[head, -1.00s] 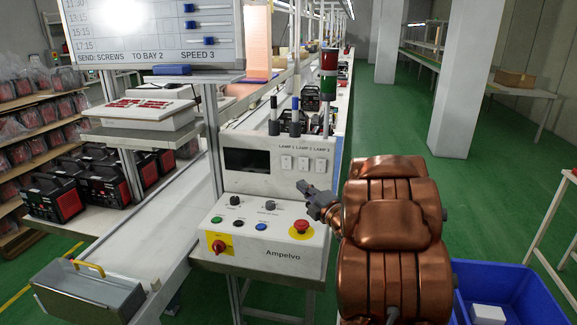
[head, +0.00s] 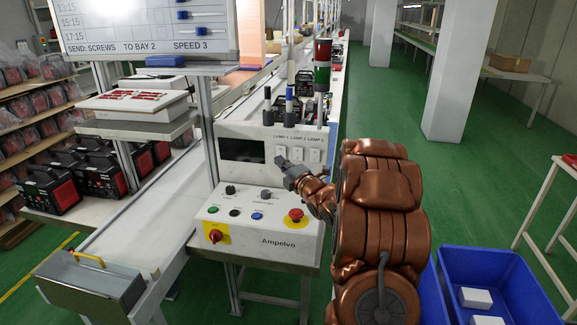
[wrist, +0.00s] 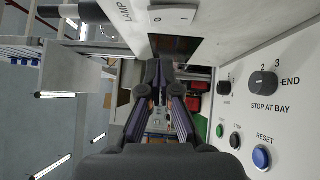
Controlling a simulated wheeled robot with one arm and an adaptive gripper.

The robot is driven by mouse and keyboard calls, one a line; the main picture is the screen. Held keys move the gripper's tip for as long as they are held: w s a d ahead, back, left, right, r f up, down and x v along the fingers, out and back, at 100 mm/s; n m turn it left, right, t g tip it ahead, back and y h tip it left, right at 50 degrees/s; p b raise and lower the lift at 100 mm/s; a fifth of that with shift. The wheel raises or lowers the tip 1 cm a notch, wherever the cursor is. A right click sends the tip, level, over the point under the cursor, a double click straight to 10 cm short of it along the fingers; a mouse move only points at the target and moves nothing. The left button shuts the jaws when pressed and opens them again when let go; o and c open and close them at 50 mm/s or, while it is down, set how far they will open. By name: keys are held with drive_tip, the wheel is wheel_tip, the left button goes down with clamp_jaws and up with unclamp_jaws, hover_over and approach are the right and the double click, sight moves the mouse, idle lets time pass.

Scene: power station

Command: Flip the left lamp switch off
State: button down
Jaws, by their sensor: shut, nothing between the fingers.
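The control panel (head: 240,170) has three white rocker switches in a row under the labels LAMP 1, LAMP 2 and LAMP 3. The left lamp switch (head: 281,151) is under LAMP 1. My gripper (head: 282,163) is shut and empty, its tip in front of the lower end of this switch and partly covering it. I cannot tell whether they touch. In the wrist view a white lamp switch (wrist: 172,18) marked 0 and 1 shows at the top, beyond the closed fingers (wrist: 159,72). Which side of the rocker is pressed is not clear.
The middle lamp switch (head: 298,155) and right lamp switch (head: 315,156) sit close beside it. Below are knobs, push buttons, a red emergency button (head: 296,215) and a red rotary switch (head: 215,236). A dark display (head: 242,148) is left of the switches.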

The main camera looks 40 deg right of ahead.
drive_tip(key=shift+w+d+r+p, duration=0.15)
drive_tip(key=shift+w+d+p, duration=0.35)
drive_tip(key=shift+w+d, duration=0.25)
drive_tip(key=shift+w+d+r+p, duration=0.15)
drive_tip(key=shift+w+d+p, duration=0.3)
drive_tip(key=shift+w+d, duration=0.3)
drive_tip(key=shift+w, duration=0.2)
drive_tip(key=shift+d+f+b, duration=0.1)
drive_tip(key=shift+f+b, duration=0.1)
drive_tip(key=shift+b, duration=0.5)
drive_tip(key=shift+r, duration=0.2)
drive_tip(key=b, duration=0.7)
approach(277, 149)
drive_tip(key=s+a+r, duration=0.2)
drive_tip(key=s+a, duration=0.1)
drive_tip(key=s, duration=0.3)
